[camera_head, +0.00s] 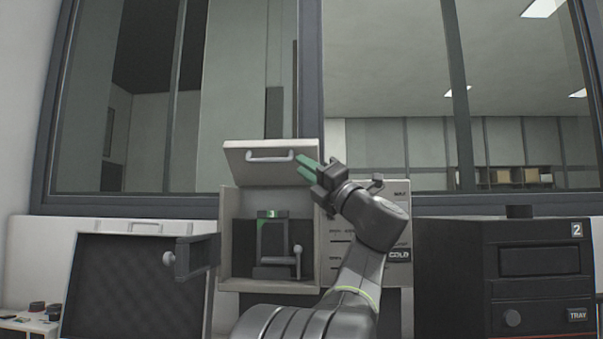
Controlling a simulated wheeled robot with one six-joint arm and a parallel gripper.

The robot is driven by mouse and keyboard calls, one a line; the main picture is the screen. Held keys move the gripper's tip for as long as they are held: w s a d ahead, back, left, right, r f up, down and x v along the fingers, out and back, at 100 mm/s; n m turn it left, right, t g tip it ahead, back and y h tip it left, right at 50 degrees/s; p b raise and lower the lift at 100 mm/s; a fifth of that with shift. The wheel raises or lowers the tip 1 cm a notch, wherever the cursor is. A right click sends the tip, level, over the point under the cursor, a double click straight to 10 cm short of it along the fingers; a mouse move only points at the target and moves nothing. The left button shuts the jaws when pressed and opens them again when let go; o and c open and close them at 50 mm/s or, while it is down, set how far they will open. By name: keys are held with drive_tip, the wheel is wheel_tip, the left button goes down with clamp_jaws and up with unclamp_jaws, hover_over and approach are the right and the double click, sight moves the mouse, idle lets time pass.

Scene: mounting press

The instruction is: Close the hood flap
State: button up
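The hood flap (240,155) is a light grey panel with a silver bar handle (270,156). It stands raised and tilted at the top of the press housing (226,240), whose front is open. Inside stands the dark press (272,240) with a green-lit top and a small lever at its right. My gripper (299,164) has two green fingers with a gap between them, and they look empty. The fingertips are at the flap's right side, close to the handle's right end; I cannot tell whether they touch the flap.
A dark door with a round knob (168,258) juts out at the housing's left. Further left stands a dark panel in a light frame (125,285). A control panel marked COLD (399,254) is partly behind my arm. A black unit marked 2 (465,270) stands right.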

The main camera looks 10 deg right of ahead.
drive_tip(key=shift+s+d+f+b, duration=0.2)
drive_tip(key=shift+s+d+b, duration=0.1)
drive_tip(key=shift+s+d, duration=0.25)
drive_tip(key=shift+s+d+f+b, duration=0.2)
drive_tip(key=shift+s+d+b, duration=0.1)
drive_tip(key=shift+s, duration=0.4)
